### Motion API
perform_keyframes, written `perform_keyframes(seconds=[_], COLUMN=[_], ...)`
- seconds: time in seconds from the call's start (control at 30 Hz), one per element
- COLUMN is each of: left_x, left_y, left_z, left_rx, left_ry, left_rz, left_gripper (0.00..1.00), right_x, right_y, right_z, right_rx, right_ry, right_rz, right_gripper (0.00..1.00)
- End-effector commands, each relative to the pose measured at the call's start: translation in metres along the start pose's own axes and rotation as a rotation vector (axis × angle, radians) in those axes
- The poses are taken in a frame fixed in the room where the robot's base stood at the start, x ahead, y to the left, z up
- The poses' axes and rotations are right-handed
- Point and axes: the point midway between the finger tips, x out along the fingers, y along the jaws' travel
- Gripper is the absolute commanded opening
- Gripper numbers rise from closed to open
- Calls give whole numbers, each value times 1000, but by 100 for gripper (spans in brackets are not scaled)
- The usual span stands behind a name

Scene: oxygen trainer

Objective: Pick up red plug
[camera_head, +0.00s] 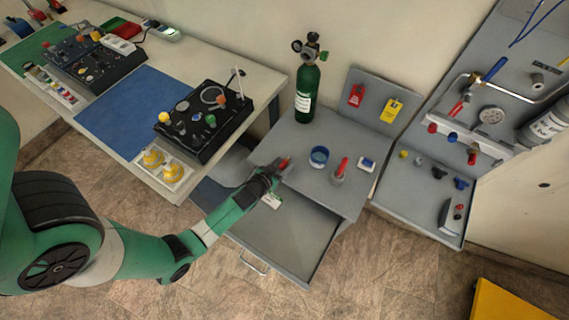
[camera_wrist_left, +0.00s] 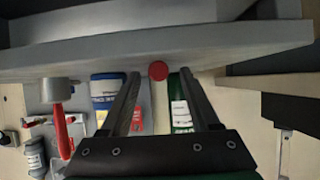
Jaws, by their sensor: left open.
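The red plug (camera_head: 284,162) is at the left front part of the grey bench, right at the tips of my left gripper (camera_head: 278,168). In the left wrist view the plug shows as a small red disc (camera_wrist_left: 158,70) between the two fingertips of my open left gripper (camera_wrist_left: 158,74). The fingers stand apart on both sides of it, and I see no contact. In the head view the gripper partly hides the plug's base. My right gripper is not in view.
An open drawer (camera_head: 282,240) lies below the bench. On the bench stand a green cylinder (camera_head: 306,92), a blue ring-shaped cup (camera_head: 319,156) and a red-handled item (camera_head: 341,170). A black control box (camera_head: 205,122) is on the table to the left.

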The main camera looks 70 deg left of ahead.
Motion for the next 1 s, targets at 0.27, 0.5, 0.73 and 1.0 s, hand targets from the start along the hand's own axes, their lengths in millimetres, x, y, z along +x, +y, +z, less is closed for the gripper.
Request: perform_keyframes(seconds=[0.27, 0.5, 0.73, 1.0], left_x=[1, 1, 1, -1], left_y=[0, 0, 0, 0], left_z=[0, 0, 0, -4], left_rx=[0, 0, 0, 0], left_ry=[-1, -1, 0, 1], left_rz=[0, 0, 0, 0], left_gripper=[50, 7, 0, 0], right_x=[0, 0, 0, 2], right_y=[0, 0, 0, 0], right_z=[0, 0, 0, -2], right_rx=[0, 0, 0, 0], right_ry=[0, 0, 0, 0], right_rz=[0, 0, 0, 0], right_gripper=[42, 42, 42, 42])
